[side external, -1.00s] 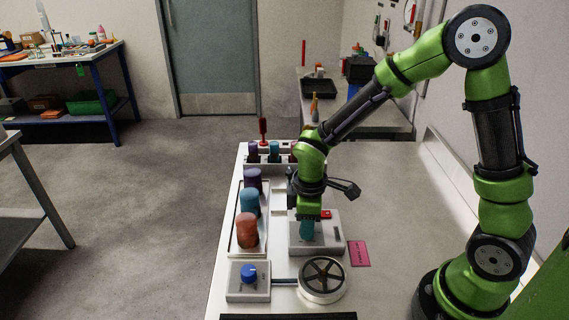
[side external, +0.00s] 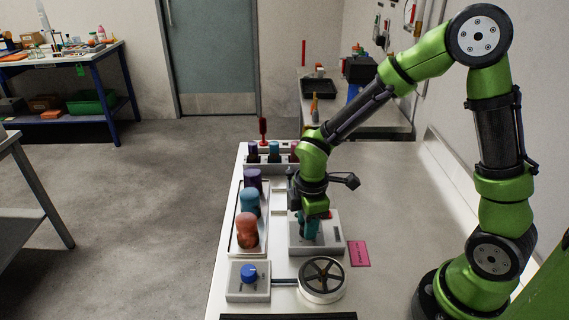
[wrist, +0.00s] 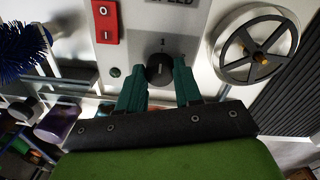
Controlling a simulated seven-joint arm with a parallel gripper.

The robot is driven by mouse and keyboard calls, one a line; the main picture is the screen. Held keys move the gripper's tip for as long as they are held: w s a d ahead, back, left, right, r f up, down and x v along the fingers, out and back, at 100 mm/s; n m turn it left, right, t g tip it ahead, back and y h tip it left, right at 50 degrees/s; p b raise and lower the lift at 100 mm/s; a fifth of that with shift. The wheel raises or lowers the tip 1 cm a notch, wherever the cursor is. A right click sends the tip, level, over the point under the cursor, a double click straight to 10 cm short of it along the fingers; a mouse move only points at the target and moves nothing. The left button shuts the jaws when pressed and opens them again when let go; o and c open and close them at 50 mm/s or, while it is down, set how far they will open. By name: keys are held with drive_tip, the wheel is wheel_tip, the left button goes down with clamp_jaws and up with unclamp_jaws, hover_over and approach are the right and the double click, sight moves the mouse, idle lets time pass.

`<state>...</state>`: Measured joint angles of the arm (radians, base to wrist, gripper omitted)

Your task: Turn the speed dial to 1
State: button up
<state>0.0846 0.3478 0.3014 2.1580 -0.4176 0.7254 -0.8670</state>
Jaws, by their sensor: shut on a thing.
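The black speed dial (wrist: 159,70) sits on a pale control box (side external: 331,243), below the printed word SPEED in the wrist view. My gripper (wrist: 160,68), with teal fingers, is shut on the dial, one finger on each side of it. A small mark (wrist: 163,43) is printed just above the dial; the other scale marks and the dial's exact setting are too small to read surely. In the side external view my gripper (side external: 308,236) reaches down onto the box and hides the dial.
A red rocker switch (wrist: 105,22) is beside the dial. A spoked wheel (side external: 322,280) and a box with a blue knob (side external: 248,273) stand in front. A tray of coloured capped containers (side external: 248,229) is at left; a pink card (side external: 359,253) lies at right.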

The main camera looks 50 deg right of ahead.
drive_tip(key=o, duration=1)
drive_tip(key=shift+o, duration=0.2)
wheel_tip(320, 180, up, 17)
drive_tip(key=shift+s+a, duration=0.2)
drive_tip(key=shift+s, duration=0.2)
drive_tip(key=s+d+r+m+t+y, duration=0.2)
drive_tip(key=s+m+t, duration=0.4)
drive_tip(key=m, duration=1)
drive_tip(key=s+r, duration=0.1)
drive_tip(key=s, duration=0.2)
drive_tip(key=shift+s+d+r+t, duration=0.25)
drive_tip(key=shift+s+d+t, duration=0.05)
drive_tip(key=shift+s+d, duration=0.1)
